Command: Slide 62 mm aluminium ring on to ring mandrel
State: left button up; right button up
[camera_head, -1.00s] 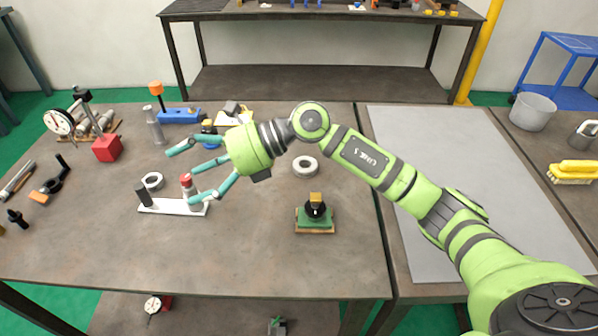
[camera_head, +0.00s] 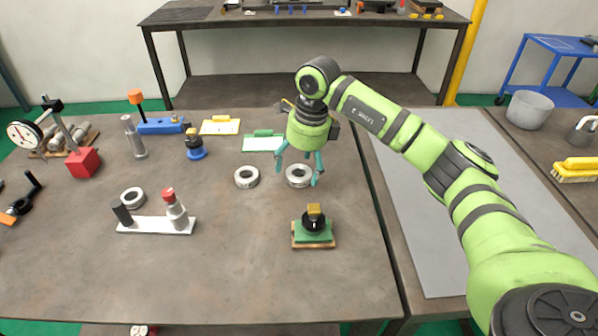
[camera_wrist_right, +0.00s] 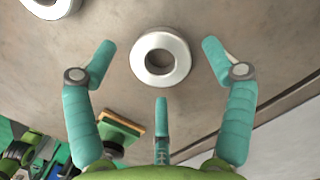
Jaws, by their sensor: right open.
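A pale metal ring (camera_head: 290,179) lies flat on the table under my right gripper (camera_head: 298,180). The gripper points down and is open, its fingers spread around the ring without visible contact. In the wrist view the ring (camera_wrist_right: 178,44) lies between the two side fingers, with the third finger below it. A second ring (camera_head: 240,183) lies just left, and a third ring (camera_head: 125,199) lies farther left. A white plate (camera_head: 150,225) carries a dark post and a stepped grey post (camera_head: 178,214) with a red top. I cannot tell by sight which ring measures 62 mm or which post is the mandrel.
A green block on a wooden base (camera_head: 313,238) with a black knob stands in front of the gripper. A green clipboard (camera_head: 262,144) lies behind. A red block (camera_head: 83,162) with a dial gauge stands far left. The front middle of the table is bare.

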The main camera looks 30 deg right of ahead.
jog(key=shift+f, duration=0.65)
jog(key=shift+a, duration=0.1)
jog(key=c, duration=1.3)
jog(key=shift+r, duration=0.1)
